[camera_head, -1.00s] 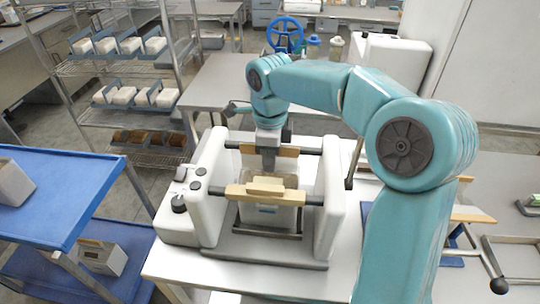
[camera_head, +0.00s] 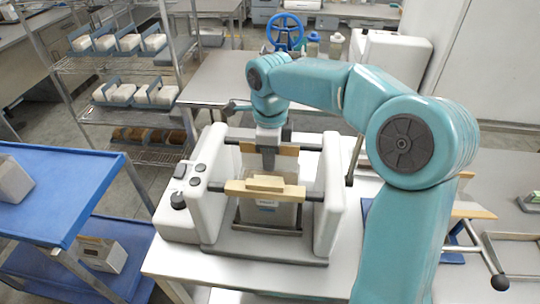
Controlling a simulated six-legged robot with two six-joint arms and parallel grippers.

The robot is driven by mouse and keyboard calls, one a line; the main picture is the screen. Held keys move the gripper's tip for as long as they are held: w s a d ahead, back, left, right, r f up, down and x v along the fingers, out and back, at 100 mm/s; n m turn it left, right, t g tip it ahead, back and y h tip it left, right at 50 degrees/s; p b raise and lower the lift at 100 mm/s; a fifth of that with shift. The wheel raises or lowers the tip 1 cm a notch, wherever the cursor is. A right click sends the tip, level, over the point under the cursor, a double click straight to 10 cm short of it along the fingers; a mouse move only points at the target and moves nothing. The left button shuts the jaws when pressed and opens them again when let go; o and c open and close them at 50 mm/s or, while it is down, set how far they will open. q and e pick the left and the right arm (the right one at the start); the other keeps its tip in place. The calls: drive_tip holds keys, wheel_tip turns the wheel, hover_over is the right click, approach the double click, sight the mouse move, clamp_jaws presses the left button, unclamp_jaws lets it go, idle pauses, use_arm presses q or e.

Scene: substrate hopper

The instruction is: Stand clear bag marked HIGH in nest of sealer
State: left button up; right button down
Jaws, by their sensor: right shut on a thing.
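The sealer (camera_head: 328,205) is a white machine with two upright side housings, dark rods and wooden jaw bars across its middle. Its front wooden bar (camera_head: 232,188) crosses in front of a pale, clear bag (camera_head: 268,214) that stands upright in the nest (camera_head: 268,231) between the housings. My right gripper (camera_head: 268,165) reaches down from above between the bars and is shut on the top of the bag. The front bar hides part of the bag, and its marking is too small to read. My left gripper is not in view.
A blue cart (camera_head: 60,190) stands at the left, with a box on top and another box (camera_head: 101,254) on its lower shelf. A wire rack (camera_head: 130,68) with bagged blocks stands behind. A lever with a black knob (camera_head: 499,284) is at the right.

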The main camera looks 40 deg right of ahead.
drive_tip(key=shift+f+b, duration=0.45)
drive_tip(key=shift+f, duration=0.05)
drive_tip(key=shift+r, duration=0.1)
drive_tip(key=c, duration=1)
unclamp_jaws()
wheel_tip(320, 180, up, 16)
drive_tip(key=shift+r+p, duration=0.15)
drive_tip(key=shift+p, duration=0.95)
drive_tip(key=shift+s, duration=0.15)
